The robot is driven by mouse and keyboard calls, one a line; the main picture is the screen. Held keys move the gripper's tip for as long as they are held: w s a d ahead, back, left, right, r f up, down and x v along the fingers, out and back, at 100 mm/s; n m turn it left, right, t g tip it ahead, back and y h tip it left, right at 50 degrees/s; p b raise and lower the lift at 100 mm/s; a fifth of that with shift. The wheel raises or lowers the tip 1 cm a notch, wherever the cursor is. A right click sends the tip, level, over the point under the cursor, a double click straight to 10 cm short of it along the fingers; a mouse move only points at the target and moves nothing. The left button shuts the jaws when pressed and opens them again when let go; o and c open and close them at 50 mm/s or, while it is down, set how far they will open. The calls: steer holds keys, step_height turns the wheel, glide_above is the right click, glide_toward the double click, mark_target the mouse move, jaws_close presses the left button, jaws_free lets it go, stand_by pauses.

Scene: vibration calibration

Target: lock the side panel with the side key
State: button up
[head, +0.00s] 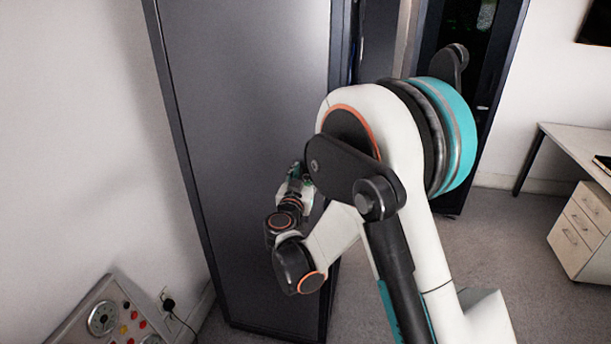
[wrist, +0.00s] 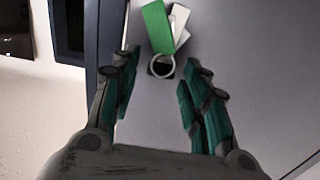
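The side panel (head: 245,110) is the tall dark grey face of a cabinet in the head view; it fills much of the wrist view (wrist: 265,70) too. In the wrist view a ring (wrist: 152,69) with a green tag (wrist: 157,28) and a pale tag (wrist: 181,20) sits at a small dark square on the panel, apparently the lock with the side key. The key itself is not clear. My gripper (wrist: 160,66) is open, its fingers apart on either side of the ring, touching neither tag. In the head view my gripper (head: 299,183) is close to the panel, partly hidden by my arm.
A control box (head: 105,318) with a dial and coloured buttons stands at the lower left by the wall. A desk with drawers (head: 583,225) is at the right. Another dark cabinet (head: 505,50) stands behind my arm. Grey floor is clear between them.

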steer(key=c, duration=0.7)
steer(key=shift+n, duration=0.3)
steer(key=n+b, duration=0.2)
steer(key=shift+a+f+n, duration=0.1)
steer(key=shift+n, duration=0.3)
steer(key=n+b, duration=0.1)
steer(key=n, duration=0.2)
steer(key=shift+n, duration=0.3)
steer(key=n+b, duration=0.2)
steer(key=n, duration=0.3)
steer(key=shift+a+f+n, duration=0.1)
steer(key=shift+n, duration=0.2)
steer(key=n+b, duration=0.1)
steer(key=n, duration=0.4)
